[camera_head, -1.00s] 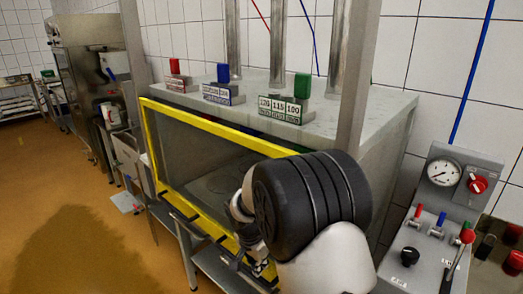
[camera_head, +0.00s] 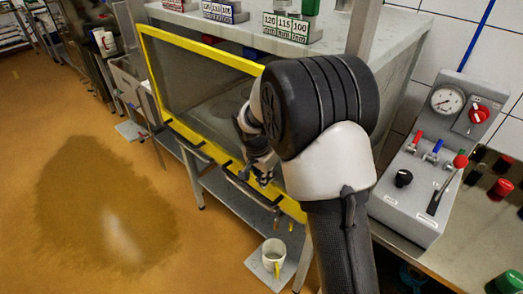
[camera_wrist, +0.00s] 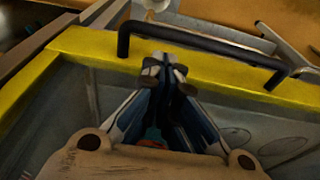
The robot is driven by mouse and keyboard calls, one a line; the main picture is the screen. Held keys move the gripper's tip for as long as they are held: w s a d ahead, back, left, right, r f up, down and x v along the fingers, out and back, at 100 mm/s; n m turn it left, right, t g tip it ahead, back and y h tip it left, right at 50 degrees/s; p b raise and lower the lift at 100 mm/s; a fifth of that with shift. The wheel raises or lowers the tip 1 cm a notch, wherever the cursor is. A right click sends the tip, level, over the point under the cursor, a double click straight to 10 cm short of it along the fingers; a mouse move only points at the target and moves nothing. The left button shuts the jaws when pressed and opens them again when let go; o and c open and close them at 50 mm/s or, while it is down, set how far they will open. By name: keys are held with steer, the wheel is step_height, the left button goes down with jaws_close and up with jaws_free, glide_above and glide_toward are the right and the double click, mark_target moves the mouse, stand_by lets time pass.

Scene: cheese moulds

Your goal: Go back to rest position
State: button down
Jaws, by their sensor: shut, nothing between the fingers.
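My gripper (camera_wrist: 165,75) is shut and empty in the wrist view, its fingertips together close to a black handle (camera_wrist: 200,48) on the yellow frame (camera_wrist: 85,45). I cannot tell whether the fingertips touch the handle. In the head view my gripper (camera_head: 264,172) is small and partly hidden behind my arm, in front of the yellow-framed glass panel (camera_head: 190,85) of the press cabinet. No rest position is marked in these views.
A control box (camera_head: 440,150) with a gauge and levers stands at the right. A white mug (camera_head: 274,250) sits on a small low shelf below the cabinet. Labelled mould blocks (camera_head: 292,28) stand on top. The floor (camera_head: 110,215) at left is clear, with a dark wet-looking patch.

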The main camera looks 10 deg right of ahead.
steer(key=p+v, duration=0.2)
steer(key=v, duration=0.8)
steer(key=shift+r, duration=0.3)
steer(key=s+d+r+n+t+y, duration=0.1)
steer(key=s+r+n, duration=0.3)
steer(key=s+r, duration=0.45)
steer(key=s+r+n+t, duration=0.1)
steer(key=s+r+n, duration=0.3)
steer(key=s, duration=0.7)
steer(key=s+n+t+y, duration=0.1)
steer(key=s+n, duration=0.2)
steer(key=s, duration=0.7)
steer(key=shift+s+a, duration=0.2)
steer(key=shift+a, duration=0.1)
